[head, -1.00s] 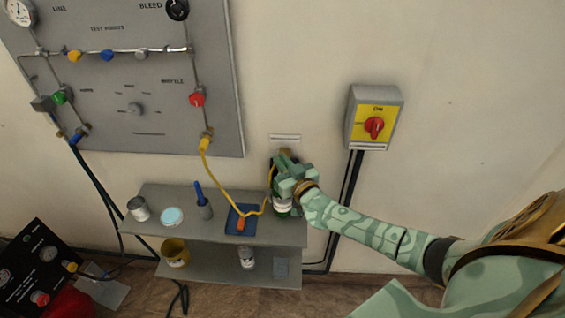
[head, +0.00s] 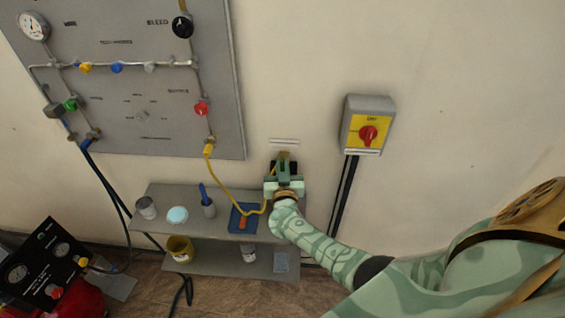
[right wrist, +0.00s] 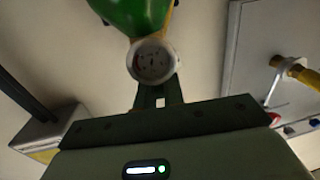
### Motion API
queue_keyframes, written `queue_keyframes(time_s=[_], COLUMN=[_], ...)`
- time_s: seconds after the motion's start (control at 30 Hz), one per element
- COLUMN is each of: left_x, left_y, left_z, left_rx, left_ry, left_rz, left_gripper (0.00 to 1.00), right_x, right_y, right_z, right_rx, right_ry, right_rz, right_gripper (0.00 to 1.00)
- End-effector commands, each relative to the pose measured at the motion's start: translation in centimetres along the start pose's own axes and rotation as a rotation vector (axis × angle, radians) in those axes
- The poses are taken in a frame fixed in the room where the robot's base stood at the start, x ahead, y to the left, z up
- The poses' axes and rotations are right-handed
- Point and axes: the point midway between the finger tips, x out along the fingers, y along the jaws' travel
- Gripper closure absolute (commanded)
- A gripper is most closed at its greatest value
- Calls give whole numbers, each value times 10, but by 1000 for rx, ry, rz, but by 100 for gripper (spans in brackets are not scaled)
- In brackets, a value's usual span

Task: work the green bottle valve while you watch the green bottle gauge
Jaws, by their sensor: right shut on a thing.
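The green bottle (right wrist: 130,12) shows at the top of the right wrist view. Its round gauge (right wrist: 152,60) has a pale rim and faces the camera; the needle reading is too small to make out. My right gripper (right wrist: 159,92) is shut at the bottle's top, its fingers meeting just beyond the gauge. The green bottle valve between them is hidden. In the head view my right gripper (head: 284,178) is at the right end of the upper shelf and covers most of the bottle. My left gripper is not in view.
The grey shelf (head: 225,198) holds a can, a pale blue disc, a cup with a blue tool and a blue tray. A yellow hose (head: 218,180) runs down close to my gripper. A yellow switch box (head: 367,128) is on the wall to the right. A grey panel (head: 120,125) hangs above.

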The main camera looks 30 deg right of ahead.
Motion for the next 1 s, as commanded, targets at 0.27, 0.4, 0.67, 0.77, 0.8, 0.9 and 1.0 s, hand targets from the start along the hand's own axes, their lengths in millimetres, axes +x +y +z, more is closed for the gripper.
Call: queue_keyframes(time_s=[0.27,0.4,0.67,0.77,0.8,0.9,1.0], left_x=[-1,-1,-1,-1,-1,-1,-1], left_y=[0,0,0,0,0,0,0], left_z=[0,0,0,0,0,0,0], left_rx=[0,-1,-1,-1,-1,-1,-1], left_ry=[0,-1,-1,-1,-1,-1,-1], left_rz=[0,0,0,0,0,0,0], left_gripper=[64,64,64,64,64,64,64], right_x=[0,0,0,0,0,0,0], right_y=[-1,0,0,0,0,1,1], right_z=[1,1,1,1,1,0,0], right_rx=[1,1,0,0,0,0,0], right_ry=[-1,-1,0,0,0,0,1], right_rz=[98,117,120,120,120,120,120], right_gripper=[100,100,100,100,82,68,68])
